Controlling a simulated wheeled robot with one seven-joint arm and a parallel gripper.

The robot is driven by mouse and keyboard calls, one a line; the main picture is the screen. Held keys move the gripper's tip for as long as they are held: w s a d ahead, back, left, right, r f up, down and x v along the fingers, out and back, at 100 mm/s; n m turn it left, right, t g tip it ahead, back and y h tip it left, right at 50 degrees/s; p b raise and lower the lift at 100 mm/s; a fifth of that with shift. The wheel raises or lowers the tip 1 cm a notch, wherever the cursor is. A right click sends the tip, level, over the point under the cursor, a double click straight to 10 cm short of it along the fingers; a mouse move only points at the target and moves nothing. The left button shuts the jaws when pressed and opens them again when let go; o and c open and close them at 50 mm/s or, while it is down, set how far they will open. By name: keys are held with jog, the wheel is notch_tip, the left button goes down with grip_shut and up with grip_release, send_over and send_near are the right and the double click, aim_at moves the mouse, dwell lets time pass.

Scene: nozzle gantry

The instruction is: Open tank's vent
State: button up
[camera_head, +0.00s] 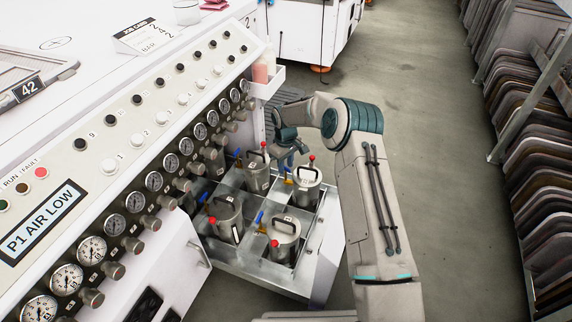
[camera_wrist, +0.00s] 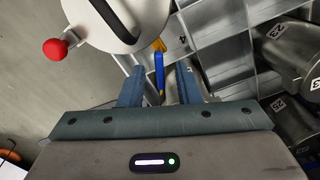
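Several steel tanks with black lid handles stand in the pulled-out drawer, among them a back-left tank (camera_head: 257,180), a back-right tank (camera_head: 306,194), a front-left tank (camera_head: 228,222) and a front-right tank (camera_head: 285,243). They carry red knobs and blue levers. My gripper (camera_head: 287,150) is over the back row. In the wrist view my gripper (camera_wrist: 160,78) is open, its two fingers on either side of a blue lever (camera_wrist: 158,66), with gaps visible. That lever adjoins a tank lid (camera_wrist: 120,38) with a red knob (camera_wrist: 55,49). Whether the lever lies fully between the fingertips in depth is unclear.
The drawer rim (camera_head: 262,268) and its dividers surround the tanks. A sloped panel of gauges and knobs (camera_head: 150,120) stands left. Other tanks (camera_wrist: 290,48) sit at right in the wrist view. A rack of dark panels (camera_head: 535,140) lines the right; the aisle floor (camera_head: 420,80) is clear.

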grip_shut()
jog(key=shift+r+n+p, duration=0.15)
jog(key=shift+n+p, duration=0.65)
jog(key=shift+n, duration=0.2)
jog(key=n+p, duration=0.1)
jog(key=n, duration=0.2)
jog(key=shift+n, duration=0.3)
grip_release()
